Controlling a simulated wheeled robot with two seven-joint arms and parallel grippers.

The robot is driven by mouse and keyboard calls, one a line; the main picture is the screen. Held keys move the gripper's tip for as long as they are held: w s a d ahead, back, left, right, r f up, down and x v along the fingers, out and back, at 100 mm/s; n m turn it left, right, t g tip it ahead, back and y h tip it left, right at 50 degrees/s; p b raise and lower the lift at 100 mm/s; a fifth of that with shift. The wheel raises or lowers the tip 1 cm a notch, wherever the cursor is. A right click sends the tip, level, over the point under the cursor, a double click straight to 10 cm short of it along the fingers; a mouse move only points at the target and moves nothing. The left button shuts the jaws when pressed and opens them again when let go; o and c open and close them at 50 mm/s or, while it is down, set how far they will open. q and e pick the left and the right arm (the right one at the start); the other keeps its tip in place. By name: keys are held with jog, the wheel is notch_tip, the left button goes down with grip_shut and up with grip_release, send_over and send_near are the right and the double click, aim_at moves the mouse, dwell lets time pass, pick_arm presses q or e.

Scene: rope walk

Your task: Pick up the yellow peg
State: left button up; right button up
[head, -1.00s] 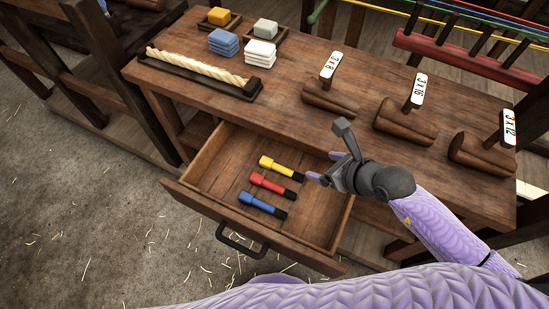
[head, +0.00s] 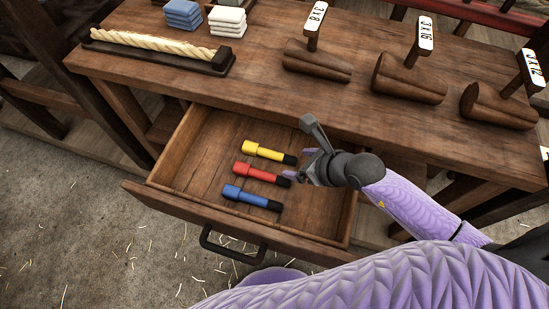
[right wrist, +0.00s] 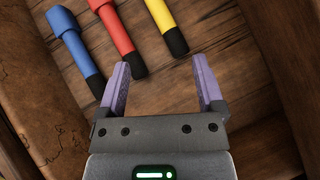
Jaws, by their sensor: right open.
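The yellow peg (head: 264,151) lies in the open drawer, its black end toward my right gripper. It also shows in the right wrist view (right wrist: 160,14), top middle, partly cut off by the frame edge. My right gripper (head: 297,166) is over the drawer's right part, open and empty. In the right wrist view its purple fingers (right wrist: 161,85) stand apart, with the black tips of the yellow and red pegs just beyond them. My left gripper is not in view.
A red peg (head: 257,173) and a blue peg (head: 248,197) lie beside the yellow one in the drawer (head: 190,172). The bench top (head: 250,90) above holds a rope in a dark tray (head: 213,67), wooden cones with labels, and stacked blocks.

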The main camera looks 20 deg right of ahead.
aim_at(279, 156)
jog(key=b+x, duration=0.1)
jog(key=x, duration=0.1)
jog(key=b+x, duration=0.2)
jog(key=x, duration=0.1)
jog(key=b+x, duration=0.1)
jog(key=x, duration=0.1)
jog(key=shift+w+a, duration=0.1)
jog(key=shift+w, duration=0.5)
jog(key=shift+w+a, duration=0.1)
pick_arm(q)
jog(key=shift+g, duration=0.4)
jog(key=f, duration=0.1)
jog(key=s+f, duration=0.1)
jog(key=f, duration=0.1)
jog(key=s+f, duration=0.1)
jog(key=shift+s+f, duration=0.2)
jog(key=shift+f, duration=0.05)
pick_arm(e)
jog(key=shift+r, duration=0.1)
jog(key=c, duration=1)
grip_shut()
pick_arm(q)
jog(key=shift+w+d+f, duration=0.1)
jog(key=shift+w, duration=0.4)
